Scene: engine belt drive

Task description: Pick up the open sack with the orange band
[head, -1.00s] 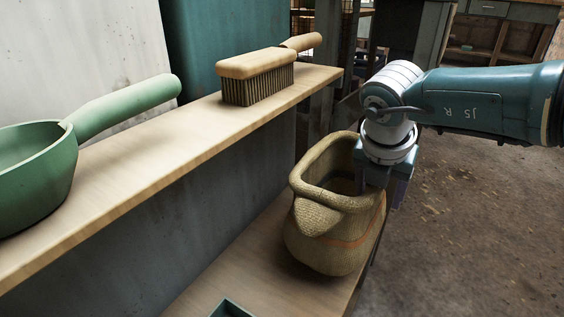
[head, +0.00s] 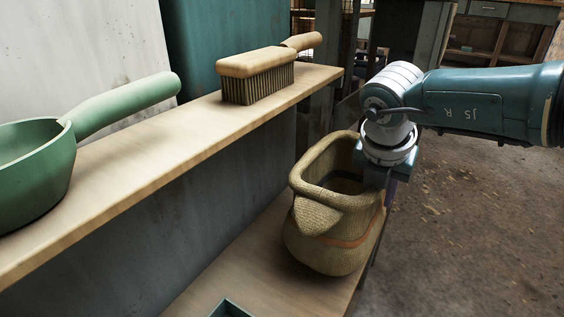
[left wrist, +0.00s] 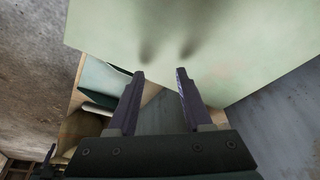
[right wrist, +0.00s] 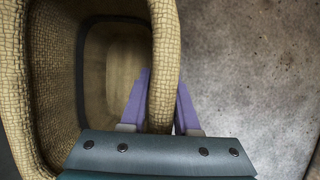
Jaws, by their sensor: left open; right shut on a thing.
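The open sack (head: 330,232) is a tan woven bag with an orange band around its lower part. It stands upright on the lower wooden shelf, its mouth open upward. My right gripper (head: 388,182) is at the sack's right rim in the head view. In the right wrist view its two purple fingers (right wrist: 160,108) straddle the thick rolled rim of the sack (right wrist: 163,60), one inside the mouth and one outside, shut on it. My left gripper (left wrist: 158,88) is open and empty in the left wrist view, in front of a pale green surface; it is not in the head view.
The upper shelf (head: 150,160) holds a green pan (head: 35,170) and a wooden brush (head: 256,78). The lower shelf (head: 225,270) has a dark teal box edge (head: 231,308) at the front. Open floor (head: 470,230) lies to the right.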

